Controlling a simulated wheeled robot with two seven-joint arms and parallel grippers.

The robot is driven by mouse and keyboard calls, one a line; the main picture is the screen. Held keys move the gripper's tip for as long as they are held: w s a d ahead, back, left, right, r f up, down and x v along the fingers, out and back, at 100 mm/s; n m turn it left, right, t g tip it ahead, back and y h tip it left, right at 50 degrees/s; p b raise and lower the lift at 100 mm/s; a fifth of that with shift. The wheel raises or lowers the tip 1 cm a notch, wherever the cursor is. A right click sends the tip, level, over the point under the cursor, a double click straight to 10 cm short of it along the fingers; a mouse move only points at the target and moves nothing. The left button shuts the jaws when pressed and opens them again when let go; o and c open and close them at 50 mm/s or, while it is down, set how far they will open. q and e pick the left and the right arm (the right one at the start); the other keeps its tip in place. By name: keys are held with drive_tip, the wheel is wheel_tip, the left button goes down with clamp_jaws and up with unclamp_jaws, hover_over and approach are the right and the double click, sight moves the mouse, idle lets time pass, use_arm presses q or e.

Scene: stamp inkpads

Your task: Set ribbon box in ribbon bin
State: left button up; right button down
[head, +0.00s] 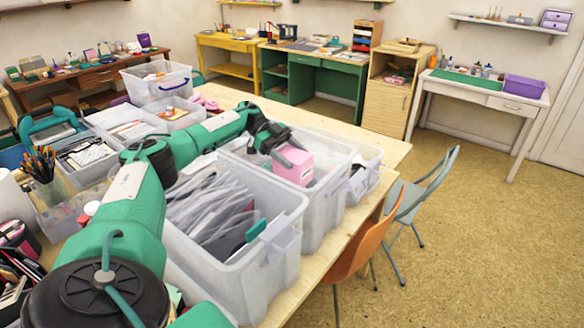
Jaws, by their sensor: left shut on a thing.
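The ribbon box looks to be the pink box (294,168) with a pale label, in the middle of the head view. My left gripper (291,155) is shut on it from above. The box is at the opening of a clear plastic bin (322,205), between the bin's walls as seen here. I cannot tell whether it touches anything inside. No readable label shows which bin is the ribbon bin. My right gripper is not in view.
A larger clear bin (278,285) full of envelopes stands in front, and a smaller clear bin (368,175) stands to the right. A pencil cup (52,190) and more bins crowd the table's left. The wooden tabletop (335,130) is bare behind the bins.

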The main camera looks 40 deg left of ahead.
sight(306, 182)
use_arm(q)
drive_tip(key=shift+f, duration=2.35)
drive_tip(key=shift+s+d, duration=0.1)
drive_tip(key=o, duration=1.1)
drive_tip(key=shift+f, duration=0.15)
